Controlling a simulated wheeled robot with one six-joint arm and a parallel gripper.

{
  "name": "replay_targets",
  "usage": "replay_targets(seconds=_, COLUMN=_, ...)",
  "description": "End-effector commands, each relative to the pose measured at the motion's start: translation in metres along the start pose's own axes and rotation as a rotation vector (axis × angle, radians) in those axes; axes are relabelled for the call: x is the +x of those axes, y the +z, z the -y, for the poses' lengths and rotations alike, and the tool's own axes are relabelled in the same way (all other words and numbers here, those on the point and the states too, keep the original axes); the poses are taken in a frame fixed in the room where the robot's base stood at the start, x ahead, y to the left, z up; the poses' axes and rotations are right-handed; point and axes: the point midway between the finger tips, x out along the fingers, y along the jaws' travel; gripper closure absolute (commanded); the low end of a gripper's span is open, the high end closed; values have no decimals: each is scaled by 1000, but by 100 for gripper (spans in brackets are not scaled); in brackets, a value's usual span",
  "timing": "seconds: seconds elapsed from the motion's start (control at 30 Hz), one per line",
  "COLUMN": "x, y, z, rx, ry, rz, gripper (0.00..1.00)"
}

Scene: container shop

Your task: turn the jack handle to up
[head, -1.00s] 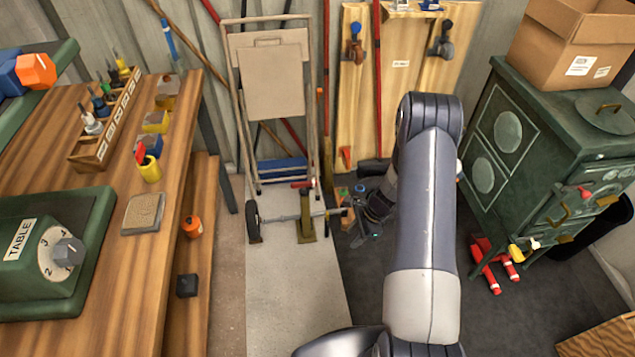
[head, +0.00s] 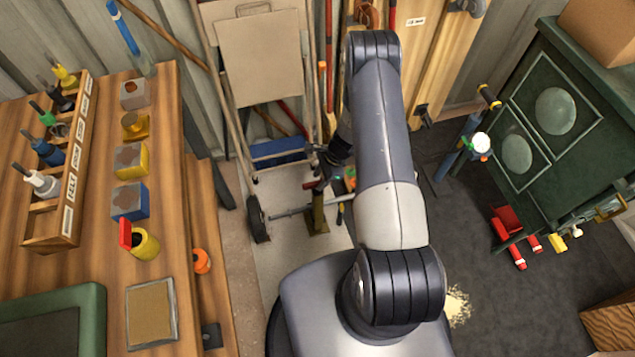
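The jack is an olive-yellow post (head: 318,215) on a flat foot, standing on the pale floor strip in front of the folded cart. Its handle (head: 312,185) has a red grip near the top of the post, pointing left. My gripper (head: 318,165) is dark and small, just above and beside the red handle. I cannot tell whether it touches the handle, or whether its fingers are open or shut. My own arm hides part of the area right of the jack.
The folded cart (head: 262,60) leans on the wall behind, with a black wheel (head: 257,219) left of the jack. A wooden bench (head: 190,290) with a tool rack (head: 65,170) stands left. A green stove (head: 555,120) stands right.

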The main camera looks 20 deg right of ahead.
Motion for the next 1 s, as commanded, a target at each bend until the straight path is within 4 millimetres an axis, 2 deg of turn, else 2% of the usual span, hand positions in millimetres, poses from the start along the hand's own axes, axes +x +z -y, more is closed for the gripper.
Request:
replay_targets(seconds=0.03, x=9, y=0, z=-1, rx=-1, ry=2, rz=0, gripper=62)
replay_targets(seconds=0.2, x=24, y=0, z=0, rx=-1, ry=-1, rz=-1, gripper=62)
replay_targets(seconds=0.53, x=27, y=0, z=0, rx=-1, ry=-1, rz=-1, gripper=62)
replay_targets(seconds=1.0, x=27, y=0, z=0, rx=-1, ry=-1, rz=-1, gripper=99)
